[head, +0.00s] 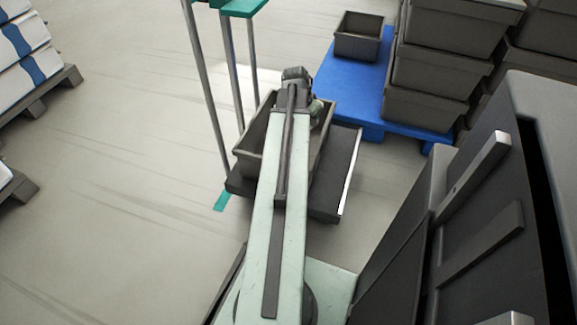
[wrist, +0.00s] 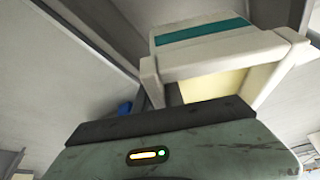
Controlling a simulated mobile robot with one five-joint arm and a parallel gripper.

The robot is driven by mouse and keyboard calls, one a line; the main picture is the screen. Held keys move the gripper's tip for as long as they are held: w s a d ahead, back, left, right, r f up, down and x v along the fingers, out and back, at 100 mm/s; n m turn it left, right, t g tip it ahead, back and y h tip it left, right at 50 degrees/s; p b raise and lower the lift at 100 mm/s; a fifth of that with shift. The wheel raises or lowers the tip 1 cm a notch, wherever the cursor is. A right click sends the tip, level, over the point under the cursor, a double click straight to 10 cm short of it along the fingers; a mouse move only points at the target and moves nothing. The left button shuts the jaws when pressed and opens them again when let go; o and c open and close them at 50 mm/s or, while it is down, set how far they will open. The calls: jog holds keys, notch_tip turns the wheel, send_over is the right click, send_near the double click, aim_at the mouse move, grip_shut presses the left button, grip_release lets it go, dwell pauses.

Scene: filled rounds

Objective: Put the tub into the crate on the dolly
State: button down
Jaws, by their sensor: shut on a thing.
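In the head view the grey crate (head: 257,128) sits on the dark dolly (head: 343,172). My arm reaches out over the crate and covers much of its inside. My gripper (wrist: 222,72) shows in the wrist view, its pale fingers shut on the tub (wrist: 205,32). The tub is whitish with a teal band. In the head view the tub is hidden behind my arm's end, which is over the far part of the crate. The tub's height above the crate floor cannot be told.
Thin grey posts with teal tops (head: 228,75) rise at the dolly's left. A blue pallet (head: 350,85) behind it carries a small grey bin (head: 358,45) and stacked bins (head: 432,70). A dark cabinet-like body (head: 480,210) is close at right.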

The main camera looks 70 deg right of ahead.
jog(key=shift+f+b, duration=5.8)
jog(key=shift+f, duration=1)
jog(key=shift+f, duration=0.2)
jog(key=c, duration=1.4)
grip_release()
jog(key=shift+a, duration=0.1)
jog(key=shift+c, duration=0.2)
jog(key=shift+r, duration=0.15)
jog(key=shift+r, duration=0.25)
jog(key=p+v, duration=1.2)
jog(key=shift+r, duration=0.3)
jog(key=shift+f, duration=0.1)
